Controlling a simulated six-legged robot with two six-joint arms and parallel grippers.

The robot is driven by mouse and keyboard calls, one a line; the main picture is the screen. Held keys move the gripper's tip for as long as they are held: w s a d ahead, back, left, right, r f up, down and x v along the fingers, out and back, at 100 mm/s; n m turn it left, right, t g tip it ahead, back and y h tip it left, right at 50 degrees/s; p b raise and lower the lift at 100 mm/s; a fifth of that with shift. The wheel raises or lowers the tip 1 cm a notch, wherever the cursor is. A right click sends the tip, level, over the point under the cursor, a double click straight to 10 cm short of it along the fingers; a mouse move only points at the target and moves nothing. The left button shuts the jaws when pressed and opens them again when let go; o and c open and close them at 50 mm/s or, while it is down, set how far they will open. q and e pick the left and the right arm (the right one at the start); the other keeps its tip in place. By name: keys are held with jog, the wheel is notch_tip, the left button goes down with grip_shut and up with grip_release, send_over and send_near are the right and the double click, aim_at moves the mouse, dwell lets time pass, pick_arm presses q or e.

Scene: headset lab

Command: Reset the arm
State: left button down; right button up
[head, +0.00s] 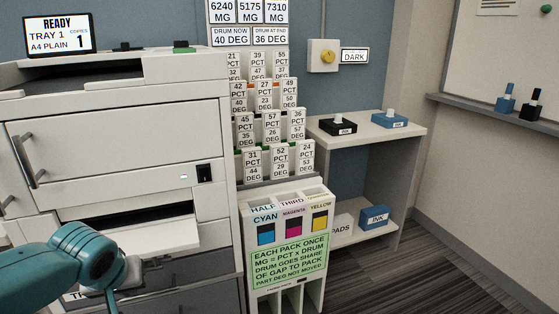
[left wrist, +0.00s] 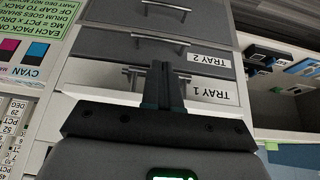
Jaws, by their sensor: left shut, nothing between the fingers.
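My left arm (head: 85,262) comes in from the lower left of the head view, in front of the printer (head: 120,130). Its gripper is mostly hidden there behind the arm's own joint. In the left wrist view my left gripper (left wrist: 163,70) has its fingers together with nothing between them. The fingers point at the printer's drawer fronts, labelled TRAY 1 (left wrist: 210,92) and TRAY 2 (left wrist: 209,62), which appear upside down. I cannot tell whether the fingers touch a drawer. My right gripper is in neither view.
A white output shelf (head: 160,236) juts from the printer near my arm. A rack of labelled packs (head: 265,130) and a cartridge stand with a green sign (head: 290,262) are to its right. A side table (head: 390,140) holds pads and ink. Carpet (head: 400,285) is clear at lower right.

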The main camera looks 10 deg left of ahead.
pick_arm(q)
jog(key=d+f+m+g+h+p, duration=0.1)
jog(key=d+f+m+h+p, duration=0.1)
jog(key=d+p, duration=0.5)
jog(key=d+f+m+g+h+p, duration=0.1)
jog(key=d+f+h+p, duration=0.2)
jog(key=d+p, duration=0.4)
jog(key=s+d+g+h+p, duration=0.1)
jog(key=s+d+p, duration=0.4)
jog(key=s+p, duration=0.2)
jog(key=s+d+f+g+p, duration=0.1)
jog(key=s+d+p, duration=0.5)
jog(key=s+p, duration=0.2)
jog(key=shift+s+f+m+g+h+p, duration=0.2)
jog(key=shift+m+g+h+p, duration=0.1)
jog(key=shift+m+g+h, duration=0.1)
jog(key=shift+d+r, duration=0.1)
